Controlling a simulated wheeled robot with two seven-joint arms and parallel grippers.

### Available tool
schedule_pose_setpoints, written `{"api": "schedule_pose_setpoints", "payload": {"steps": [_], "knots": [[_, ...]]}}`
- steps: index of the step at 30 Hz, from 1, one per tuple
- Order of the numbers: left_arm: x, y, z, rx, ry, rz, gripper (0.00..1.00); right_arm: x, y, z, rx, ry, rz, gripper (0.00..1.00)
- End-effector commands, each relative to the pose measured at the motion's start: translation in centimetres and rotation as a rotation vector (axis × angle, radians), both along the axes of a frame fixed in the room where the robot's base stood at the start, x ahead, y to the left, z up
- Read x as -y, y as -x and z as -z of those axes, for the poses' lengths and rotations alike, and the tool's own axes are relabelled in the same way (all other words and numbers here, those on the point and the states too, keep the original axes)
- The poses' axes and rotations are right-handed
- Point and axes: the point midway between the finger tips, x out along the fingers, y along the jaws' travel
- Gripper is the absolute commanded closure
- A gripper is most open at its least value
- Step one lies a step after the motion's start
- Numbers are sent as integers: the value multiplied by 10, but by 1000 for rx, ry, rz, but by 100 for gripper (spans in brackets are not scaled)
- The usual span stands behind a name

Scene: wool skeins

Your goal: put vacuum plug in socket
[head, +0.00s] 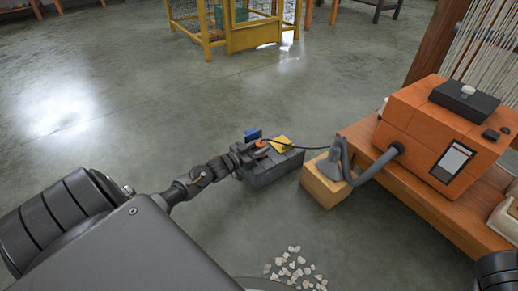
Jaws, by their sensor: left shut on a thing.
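My left gripper (251,153) reaches in from the lower left and is shut on a small orange plug (261,143). The plug is at the near left part of a dark grey socket block (272,172) on the floor. A blue flap (253,134) and a yellow flap (281,144) stand at the block's top. The gripper hides part of the block, so I cannot tell whether the plug is inside an opening. A thin black cord (312,148) runs right from the plug area toward the orange vacuum (440,128).
The vacuum stands on a wooden bench (440,208) at the right. Its grey hose (368,172) ends in a nozzle on a wooden block (325,190). Pale scraps (293,266) lie on the floor below. A yellow cage (240,28) stands at the back; the left floor is clear.

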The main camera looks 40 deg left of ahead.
Motion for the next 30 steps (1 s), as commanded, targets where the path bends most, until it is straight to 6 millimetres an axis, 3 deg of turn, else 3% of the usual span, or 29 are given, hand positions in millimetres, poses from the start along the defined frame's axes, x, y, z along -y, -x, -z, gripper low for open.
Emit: {"api": "schedule_pose_setpoints", "payload": {"steps": [10,11,12,23,30], "knots": [[0,0,2,1,0,0,87,0,3,-4,16,-5,-2,64],[0,0,1,1,-1,0,60,1,2,-5,16,-6,-2,64],[0,0,1,1,-1,0,55,1,2,-5,15,-6,-2,64],[-1,2,-3,0,-1,0,55,0,1,-8,10,-6,-1,64],[-9,44,-6,-5,0,0,55,-4,3,-33,9,14,7,64]]}}
